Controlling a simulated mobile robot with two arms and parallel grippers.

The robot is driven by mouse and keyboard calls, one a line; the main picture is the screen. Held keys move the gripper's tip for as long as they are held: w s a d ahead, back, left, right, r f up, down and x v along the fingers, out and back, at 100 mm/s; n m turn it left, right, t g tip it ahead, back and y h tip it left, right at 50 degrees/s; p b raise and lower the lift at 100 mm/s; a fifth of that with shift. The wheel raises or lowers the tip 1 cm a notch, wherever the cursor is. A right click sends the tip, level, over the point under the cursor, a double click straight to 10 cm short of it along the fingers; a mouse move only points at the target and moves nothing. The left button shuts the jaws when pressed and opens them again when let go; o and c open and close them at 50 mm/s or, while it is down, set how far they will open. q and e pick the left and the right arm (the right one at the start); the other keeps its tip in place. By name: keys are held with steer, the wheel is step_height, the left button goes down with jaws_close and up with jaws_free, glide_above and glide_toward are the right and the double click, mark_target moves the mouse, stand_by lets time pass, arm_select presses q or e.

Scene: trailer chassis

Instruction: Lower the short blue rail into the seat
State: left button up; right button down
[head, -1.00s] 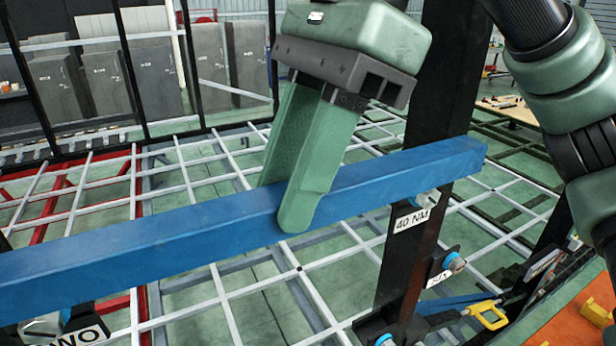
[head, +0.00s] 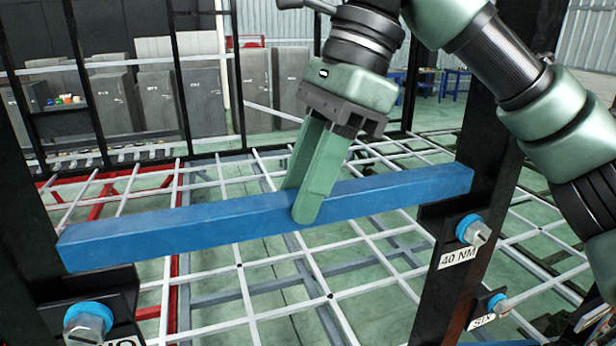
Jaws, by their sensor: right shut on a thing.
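The short blue rail (head: 240,219) lies across the middle of the head view, rising slightly from left to right. My right gripper (head: 308,208) comes down from above and is shut on the rail near its middle, one finger on the near face and the other behind. The rail's right end is in front of the right black post (head: 462,215), just above a bracket with a blue-ringed bolt (head: 474,230) and a "40 NM" label. Its left end is above the left bracket (head: 120,300) with another blue-ringed bolt (head: 88,322). I cannot tell whether the rail touches either bracket. My left gripper is not in view.
A white grid (head: 240,265) with red members (head: 110,195) spreads below and behind the rail. A second bolt (head: 497,302) sits lower on the right post. Black uprights (head: 88,85) stand behind at the left. Grey panels (head: 155,100) stand at the back.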

mark_target(305, 230)
step_height(305, 230, down, 4)
steer(key=shift+s+d+r+b, duration=0.1)
steer(key=shift+r+b, duration=0.15)
steer(key=shift+b, duration=0.3)
steer(key=shift+f, duration=0.65)
steer(key=shift+f, duration=0.3)
steer(key=c, duration=0.9)
jaws_free()
steer(key=shift+c, duration=0.2)
steer(key=shift+f, duration=0.1)
